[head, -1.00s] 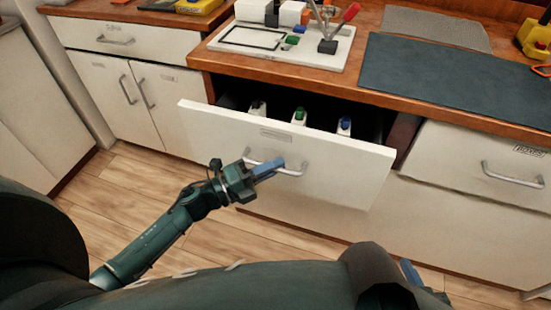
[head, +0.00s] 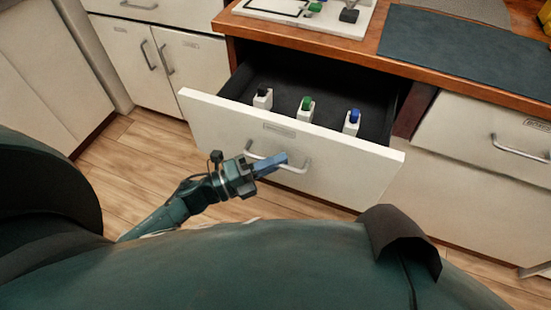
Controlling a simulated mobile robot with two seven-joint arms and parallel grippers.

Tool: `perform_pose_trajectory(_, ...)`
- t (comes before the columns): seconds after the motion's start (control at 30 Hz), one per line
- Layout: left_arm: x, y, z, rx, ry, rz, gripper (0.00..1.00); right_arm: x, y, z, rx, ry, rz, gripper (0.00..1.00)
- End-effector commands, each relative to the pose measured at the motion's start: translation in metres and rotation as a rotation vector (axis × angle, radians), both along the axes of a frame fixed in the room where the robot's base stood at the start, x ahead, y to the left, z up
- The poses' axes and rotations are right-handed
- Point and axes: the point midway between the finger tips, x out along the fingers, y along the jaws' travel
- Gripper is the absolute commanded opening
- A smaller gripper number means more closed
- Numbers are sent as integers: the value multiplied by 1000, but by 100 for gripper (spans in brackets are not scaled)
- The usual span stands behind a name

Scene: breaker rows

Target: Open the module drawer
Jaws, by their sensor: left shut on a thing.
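The module drawer (head: 340,164) is pulled well out from under the wooden counter. Its dark inside shows. Three white modules stand in it: one with a black top (head: 263,98), one with a green top (head: 305,109) and one with a blue top (head: 352,122). The metal bar handle (head: 298,167) is on the drawer's white front. My left gripper (head: 275,163) is shut on the handle, its blue fingers covering part of the bar. My right gripper is not in view.
The counter carries a white board (head: 345,18) and a dark mat (head: 460,50). A closed drawer with a handle (head: 520,150) is at the right. Cabinet doors (head: 150,60) are shut at the left. Wooden floor (head: 130,170) is free in front of them.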

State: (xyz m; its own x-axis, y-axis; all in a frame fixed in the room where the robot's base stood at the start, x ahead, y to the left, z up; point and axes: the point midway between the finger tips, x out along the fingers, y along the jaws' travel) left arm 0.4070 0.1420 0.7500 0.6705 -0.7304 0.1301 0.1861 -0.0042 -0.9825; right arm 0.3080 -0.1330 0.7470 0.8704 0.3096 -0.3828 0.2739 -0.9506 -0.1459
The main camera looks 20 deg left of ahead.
Motion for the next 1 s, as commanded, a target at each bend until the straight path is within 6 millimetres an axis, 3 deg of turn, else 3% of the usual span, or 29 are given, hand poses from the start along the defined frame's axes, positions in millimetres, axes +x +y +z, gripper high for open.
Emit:
perform_pose_trajectory(0.27, 0, 1, 0, 0, -1, 1, 0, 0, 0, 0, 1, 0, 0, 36)
perform_pose_trajectory(0.3, 0, 1, 0, 0, -1, 1, 13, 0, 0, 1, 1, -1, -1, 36)
perform_pose_trajectory(0.53, 0, 0, 0, 0, 0, 1, 32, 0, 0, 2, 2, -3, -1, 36)
perform_pose_trajectory(0.83, -2, 2, -1, 0, 1, 0, 32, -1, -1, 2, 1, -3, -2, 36)
perform_pose_trajectory(1.0, -17, 18, -5, 2, 5, 0, 32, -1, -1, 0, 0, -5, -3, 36)
